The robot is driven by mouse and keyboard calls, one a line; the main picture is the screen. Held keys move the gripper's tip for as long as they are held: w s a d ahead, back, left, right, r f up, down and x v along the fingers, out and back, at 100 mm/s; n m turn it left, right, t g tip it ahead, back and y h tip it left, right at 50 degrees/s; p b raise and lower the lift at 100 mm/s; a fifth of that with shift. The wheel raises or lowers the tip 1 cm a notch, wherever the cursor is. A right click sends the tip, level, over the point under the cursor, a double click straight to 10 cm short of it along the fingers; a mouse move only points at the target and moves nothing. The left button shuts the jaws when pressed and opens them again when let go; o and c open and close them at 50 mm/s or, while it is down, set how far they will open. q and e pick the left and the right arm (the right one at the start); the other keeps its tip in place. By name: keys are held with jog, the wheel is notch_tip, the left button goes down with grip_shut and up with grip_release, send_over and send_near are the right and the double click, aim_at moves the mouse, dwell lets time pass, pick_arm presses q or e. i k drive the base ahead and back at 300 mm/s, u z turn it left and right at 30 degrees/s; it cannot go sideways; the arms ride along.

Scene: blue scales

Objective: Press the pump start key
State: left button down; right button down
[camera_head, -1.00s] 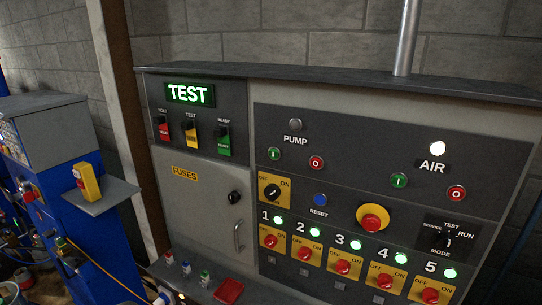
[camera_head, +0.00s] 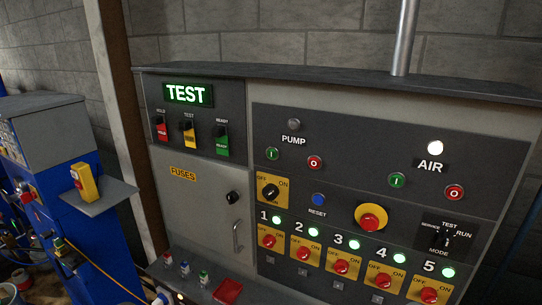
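The pump start key is the small green button marked I (camera_head: 272,154) under the PUMP label (camera_head: 293,140) on the control panel. The red pump button marked O (camera_head: 315,162) sits to its right. The pump lamp (camera_head: 294,124) above the label is grey and unlit. Neither of my grippers shows in the head view.
The AIR lamp (camera_head: 435,148) glows white above a green key (camera_head: 397,180) and a red key (camera_head: 454,192). A yellow-ringed red emergency button (camera_head: 370,217) sits below. Several red-knobbed switches line the bottom, with lit green lamps. A blue machine (camera_head: 85,225) stands at left.

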aim_at(272, 154)
jog(key=z, duration=0.25)
jog(key=k, duration=0.6)
jog(key=z, duration=0.6)
jog(key=k, duration=0.75)
jog(key=u, duration=0.25)
jog(key=i, duration=0.6)
jog(key=u, duration=0.95)
jog(key=i, duration=1.05)
jog(key=z, duration=0.1)
